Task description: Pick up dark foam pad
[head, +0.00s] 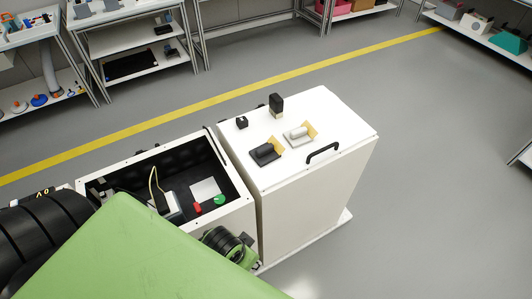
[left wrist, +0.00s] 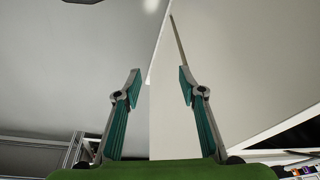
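A dark grey pad-like piece (head: 265,152) lies on the white cabinet top in the head view, with a dark cylinder on it and a tan piece at its right side. It looks like the dark foam pad, though it is small and I cannot be sure. A similar light grey piece (head: 298,134) lies just behind and to its right. My left gripper (left wrist: 160,84) is open in the left wrist view, with nothing between its fingers. No pad shows in that view. The fingers are not clearly visible in the head view. My right gripper is not in view.
The white cabinet top (head: 325,112) also carries a black block (head: 276,104) and a small black cube (head: 242,122). A black handle (head: 322,152) rises near its front edge. An open black-lined bin (head: 130,178) with loose items adjoins it on the left. Floor to the right is clear.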

